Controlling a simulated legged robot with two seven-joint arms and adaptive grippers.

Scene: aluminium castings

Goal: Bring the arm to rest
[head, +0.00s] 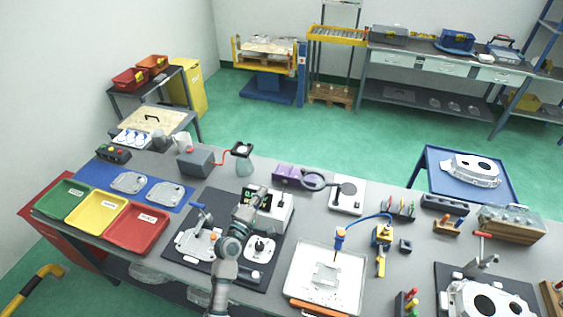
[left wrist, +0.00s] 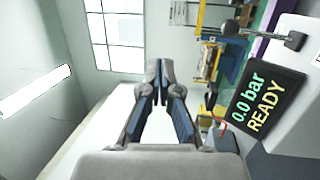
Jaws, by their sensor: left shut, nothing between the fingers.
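My left arm rises from the bottom of the head view, over the dark fixture mat. Its gripper (head: 260,193) is at the left side of the grey test unit, above the bench. In the left wrist view the gripper's fingers (left wrist: 158,72) meet at their tips, with nothing between them. The test unit's screen (left wrist: 257,100) reads "0.0 bar READY" to the right of the fingers. The test unit (head: 280,212) also shows in the head view, partly hidden by the gripper. My right gripper is not in view.
A cast plate (head: 194,243) lies on the dark mat (head: 183,265) left of my arm. Green (head: 47,206), yellow (head: 82,219) and red (head: 122,240) trays line the left. A white tray (head: 303,287) lies right of the arm.

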